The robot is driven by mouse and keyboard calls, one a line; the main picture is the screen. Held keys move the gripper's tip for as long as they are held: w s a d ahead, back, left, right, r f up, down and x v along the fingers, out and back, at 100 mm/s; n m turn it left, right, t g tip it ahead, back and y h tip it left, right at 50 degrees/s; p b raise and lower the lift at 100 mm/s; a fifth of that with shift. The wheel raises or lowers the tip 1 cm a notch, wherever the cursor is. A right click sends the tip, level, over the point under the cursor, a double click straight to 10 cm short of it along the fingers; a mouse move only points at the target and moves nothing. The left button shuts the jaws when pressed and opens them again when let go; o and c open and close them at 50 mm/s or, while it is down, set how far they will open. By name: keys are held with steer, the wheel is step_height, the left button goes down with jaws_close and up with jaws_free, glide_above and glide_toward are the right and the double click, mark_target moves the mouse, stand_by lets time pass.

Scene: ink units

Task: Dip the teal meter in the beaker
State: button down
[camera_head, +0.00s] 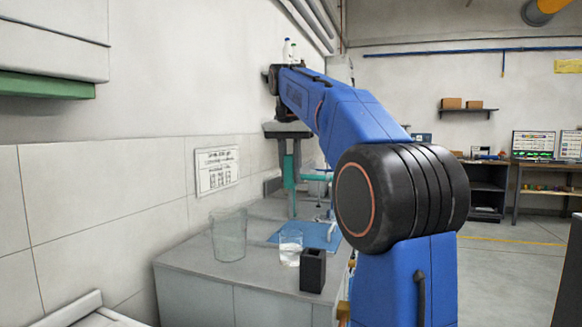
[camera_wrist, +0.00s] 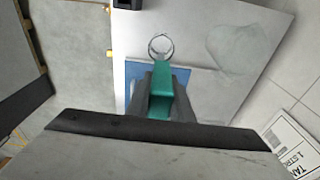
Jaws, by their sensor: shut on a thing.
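The teal meter (camera_head: 291,172) is held upright in my gripper (camera_head: 289,158), its thin lower end pointing down above the blue mat. In the wrist view the meter (camera_wrist: 161,82) sits between the two dark fingers of my gripper (camera_wrist: 162,95), which are shut on it. In the wrist view the beaker (camera_wrist: 161,46) shows just beyond the meter's top end. The meter appears outside the beaker.
A larger clear vessel (camera_head: 228,236) stands left of the beaker, near the tiled wall. A black square holder (camera_head: 313,271) stands right of the beaker near the counter (camera_head: 200,262) edge. A blue mat (camera_head: 322,231) lies behind the beaker. A white stand (camera_head: 326,215) is partly hidden by my arm.

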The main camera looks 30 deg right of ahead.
mark_target(291, 219)
steer(key=shift+f, duration=5.35)
steer(key=shift+r, duration=5.9)
